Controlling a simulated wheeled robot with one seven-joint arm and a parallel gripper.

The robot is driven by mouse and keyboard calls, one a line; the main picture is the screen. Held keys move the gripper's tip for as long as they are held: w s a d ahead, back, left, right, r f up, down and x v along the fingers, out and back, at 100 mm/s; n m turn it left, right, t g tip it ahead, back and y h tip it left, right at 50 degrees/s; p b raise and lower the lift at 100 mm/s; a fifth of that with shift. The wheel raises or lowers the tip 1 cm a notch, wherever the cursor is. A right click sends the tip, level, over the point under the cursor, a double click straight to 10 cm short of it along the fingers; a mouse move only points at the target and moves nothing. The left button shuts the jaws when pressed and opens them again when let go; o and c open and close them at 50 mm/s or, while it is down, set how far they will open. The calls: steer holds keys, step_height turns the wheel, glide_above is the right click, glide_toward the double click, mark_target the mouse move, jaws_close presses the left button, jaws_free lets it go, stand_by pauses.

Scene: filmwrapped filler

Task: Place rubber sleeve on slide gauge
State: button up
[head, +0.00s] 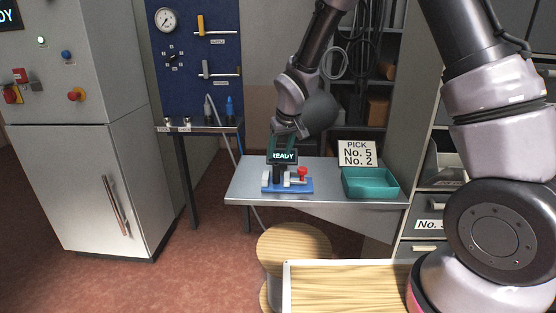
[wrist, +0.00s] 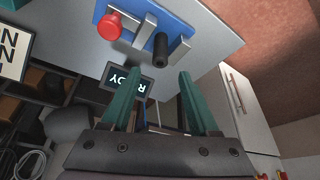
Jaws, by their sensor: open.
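The slide gauge (head: 300,186) sits on the grey bench, with a blue base, pale metal jaw blocks and a red knob. It also shows at the top of the wrist view (wrist: 180,22). A black cylinder, which looks like the rubber sleeve (wrist: 160,48), stands between the gauge's two jaw blocks. In the head view the sleeve (head: 277,172) shows as a dark upright shape below the READY display. My gripper (wrist: 161,74) is open and empty, its teal fingers apart just short of the sleeve.
The READY display (head: 284,157) stands close to the gauge and my fingers. A teal tray (head: 370,183) and a PICK sign (head: 357,153) are on the right of the bench (head: 245,190). A round wooden stool (head: 293,246) stands in front. The bench's left end is clear.

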steer(key=s+d+r+m+t, duration=0.15)
steer(key=s+d+r, duration=0.35)
steer(key=d+r, duration=0.5)
steer(key=s+d+r+m, duration=0.3)
steer(key=s+d+r, duration=0.2)
steer(key=d+r, duration=0.5)
steer(key=s+d+r+m, duration=0.2)
steer(key=s+d+r, duration=0.1)
steer(key=s, duration=0.4)
steer(key=s+d+r+m+t, duration=0.1)
steer(key=s+d+r+m, duration=0.1)
steer(key=s+r, duration=0.2)
steer(key=s, duration=0.3)
steer(key=shift+s+d+r+m, duration=0.2)
steer(key=shift+d+r+m, duration=0.05)
steer(key=shift+d+m, duration=0.15)
steer(key=shift+d+t, duration=0.1)
steer(key=shift+t, duration=0.15)
